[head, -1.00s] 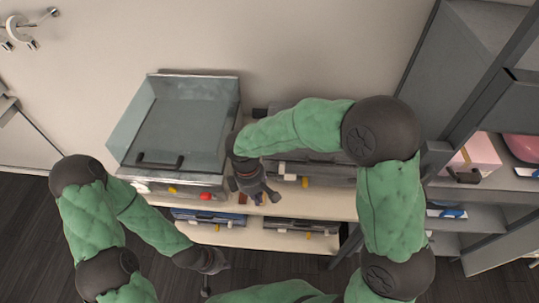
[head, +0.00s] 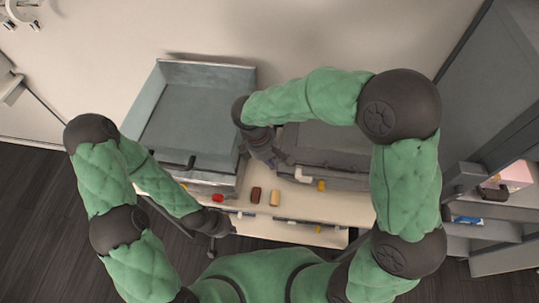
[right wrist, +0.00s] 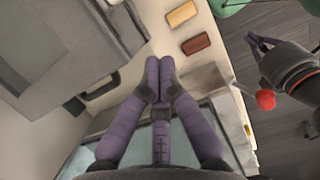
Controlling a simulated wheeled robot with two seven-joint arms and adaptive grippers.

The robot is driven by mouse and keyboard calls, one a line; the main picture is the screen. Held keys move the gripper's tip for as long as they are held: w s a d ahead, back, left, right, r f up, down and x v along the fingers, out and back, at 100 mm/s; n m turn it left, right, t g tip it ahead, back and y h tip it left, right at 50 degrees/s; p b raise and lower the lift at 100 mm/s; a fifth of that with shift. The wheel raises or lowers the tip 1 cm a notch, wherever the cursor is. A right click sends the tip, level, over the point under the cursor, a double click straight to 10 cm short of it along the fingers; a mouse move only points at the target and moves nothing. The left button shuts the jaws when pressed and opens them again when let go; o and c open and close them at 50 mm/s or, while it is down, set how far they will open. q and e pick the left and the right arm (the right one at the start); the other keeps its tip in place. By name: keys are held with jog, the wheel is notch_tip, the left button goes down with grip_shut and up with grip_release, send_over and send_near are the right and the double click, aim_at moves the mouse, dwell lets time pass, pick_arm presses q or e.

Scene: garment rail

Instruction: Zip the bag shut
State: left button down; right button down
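An open grey case-like container (head: 190,72) with raised walls stands at the back left of the table. A darker grey case (head: 330,145) lies to its right. No zip shows clearly, and I cannot tell which of them is the bag.
A brown block (head: 256,195) and a tan block (head: 275,198) lie on the table (head: 310,207) in front of the cases. A grey shelf unit (head: 480,235) stands at the right. A wall hook (head: 20,15) is at the top left.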

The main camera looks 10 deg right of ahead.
aim_at(299, 172)
jog(key=s+d+f, duration=0.1)
jog(key=d+f, duration=0.3)
jog(key=d, duration=0.1)
jog(key=shift+s+f, duration=0.2)
jog(key=shift+f, duration=0.05)
